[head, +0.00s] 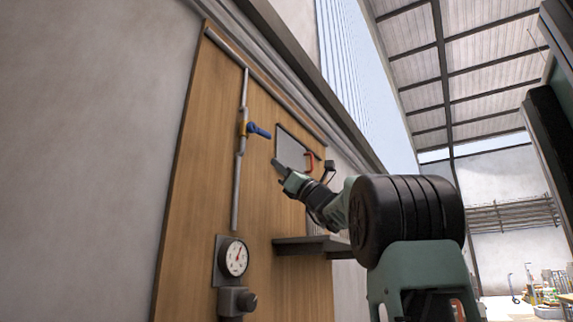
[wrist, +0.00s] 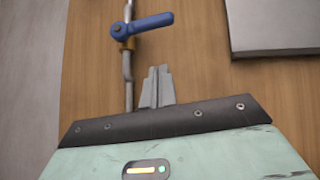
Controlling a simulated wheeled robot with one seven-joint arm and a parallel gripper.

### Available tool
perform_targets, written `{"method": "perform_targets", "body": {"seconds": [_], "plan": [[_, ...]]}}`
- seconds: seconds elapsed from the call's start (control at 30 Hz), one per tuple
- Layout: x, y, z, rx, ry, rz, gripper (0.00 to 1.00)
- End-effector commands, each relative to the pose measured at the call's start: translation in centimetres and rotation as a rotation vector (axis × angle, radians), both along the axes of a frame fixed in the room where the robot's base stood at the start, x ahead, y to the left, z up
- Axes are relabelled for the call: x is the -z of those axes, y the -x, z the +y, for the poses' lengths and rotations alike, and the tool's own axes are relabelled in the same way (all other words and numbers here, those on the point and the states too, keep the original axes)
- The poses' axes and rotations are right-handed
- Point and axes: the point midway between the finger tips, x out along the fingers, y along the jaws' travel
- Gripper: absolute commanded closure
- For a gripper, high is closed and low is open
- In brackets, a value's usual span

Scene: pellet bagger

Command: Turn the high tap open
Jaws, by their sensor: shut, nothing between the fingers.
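The high tap is a brass valve on a vertical grey pipe (head: 239,180), with a blue lever handle (head: 260,131). The handle points sideways to the right, across the pipe. In the wrist view the blue handle (wrist: 142,26) lies above my fingertips, also pointing right and slightly up. My gripper (head: 277,164) is shut and empty, below and to the right of the handle in the head view. In the wrist view its closed fingers (wrist: 158,75) point up toward the handle, with a gap between them. The fingers do not appear to touch it.
A wooden panel (head: 190,170) carries the pipe. A dark shelf (head: 310,245) juts out below my arm.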

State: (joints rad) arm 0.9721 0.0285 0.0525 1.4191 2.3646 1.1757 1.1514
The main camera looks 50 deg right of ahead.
Motion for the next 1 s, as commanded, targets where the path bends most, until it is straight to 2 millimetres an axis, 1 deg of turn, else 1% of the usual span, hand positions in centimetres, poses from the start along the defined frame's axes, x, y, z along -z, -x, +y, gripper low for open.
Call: {"method": "perform_targets", "body": {"seconds": [0.03, 0.2, 0.3, 0.4, 0.6, 1.0], "plan": [[-1.5, -0.8, 0.2, -0.004, -0.001, 0.001, 1.0], [-3.8, -3.2, 0.7, -0.004, -0.002, 0.001, 1.0], [-5.2, -2.9, 0.9, 0.001, 0.001, 0.0, 1.0], [-6.1, -2.9, 1.0, 0.002, 0.0, 0.001, 1.0], [-6.8, -2.9, 1.2, 0.001, 0.001, 0.001, 1.0], [-6.8, -2.8, 1.3, 0.001, 0.002, 0.001, 1.0]]}}
